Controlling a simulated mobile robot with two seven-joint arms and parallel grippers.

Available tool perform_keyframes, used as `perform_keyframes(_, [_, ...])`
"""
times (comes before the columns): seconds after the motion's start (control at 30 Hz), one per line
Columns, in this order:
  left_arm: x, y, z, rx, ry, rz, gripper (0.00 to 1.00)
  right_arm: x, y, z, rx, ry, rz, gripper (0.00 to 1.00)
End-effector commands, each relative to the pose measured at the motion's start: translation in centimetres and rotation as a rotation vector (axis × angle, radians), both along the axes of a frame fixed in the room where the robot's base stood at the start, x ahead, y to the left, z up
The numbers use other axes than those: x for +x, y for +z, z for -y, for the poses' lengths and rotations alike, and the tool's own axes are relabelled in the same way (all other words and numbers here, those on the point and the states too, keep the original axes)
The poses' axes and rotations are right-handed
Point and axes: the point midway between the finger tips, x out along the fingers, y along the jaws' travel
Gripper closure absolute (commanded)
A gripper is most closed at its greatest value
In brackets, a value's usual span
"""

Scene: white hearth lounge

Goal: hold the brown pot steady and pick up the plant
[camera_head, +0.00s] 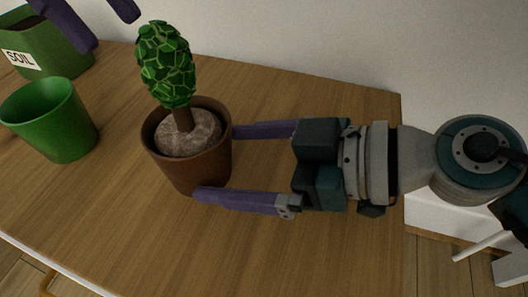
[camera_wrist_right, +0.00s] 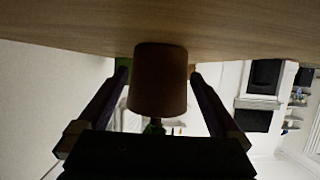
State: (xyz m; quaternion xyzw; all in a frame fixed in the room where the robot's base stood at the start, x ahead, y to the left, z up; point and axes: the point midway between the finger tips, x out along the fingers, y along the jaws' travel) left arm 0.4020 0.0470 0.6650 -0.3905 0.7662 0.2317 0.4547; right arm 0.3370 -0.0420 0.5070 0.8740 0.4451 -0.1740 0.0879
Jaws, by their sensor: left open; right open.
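The brown pot (camera_head: 188,172) stands upright on the wooden table, and the plant (camera_head: 167,68) with its green leafy crown, brown stem and pale root ball sits in it. My right gripper (camera_head: 215,163) is open, its two purple fingers reaching around the pot's right side, one on each side. In the right wrist view the brown pot (camera_wrist_right: 158,82) appears upside down between the fingers, with gaps on both sides. A bit of the plant (camera_wrist_right: 154,127) shows beyond it. My left gripper (camera_head: 108,28) is open and empty at the upper left, its fingertips apart from the plant.
A green pot (camera_head: 62,130) stands left of the brown pot. A green soil bag (camera_head: 38,62) with a white label is at the back left. The white wall (camera_head: 290,40) runs behind the table (camera_head: 130,225). The table front is clear.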

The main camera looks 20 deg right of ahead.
Motion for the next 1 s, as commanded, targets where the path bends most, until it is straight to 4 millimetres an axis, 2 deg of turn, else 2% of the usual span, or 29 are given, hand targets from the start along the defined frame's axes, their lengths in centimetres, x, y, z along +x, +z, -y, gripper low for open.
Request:
perform_keyframes(0.3, [0.0,-0.01,0.0,0.0,0.0,0.0,0.5,0.15,-0.11,-0.21,-0.001,0.001,0.001,0.01])
perform_keyframes(0.9, [0.0,0.0,0.0,0.0,0.0,0.0,0.5,0.14,-0.1,-0.19,-0.001,0.0,0.001,0.69])
perform_keyframes(1.0, [0.0,0.0,0.0,0.0,0.0,0.0,0.5,0.13,-0.1,-0.19,-0.001,0.0,0.001,0.7])
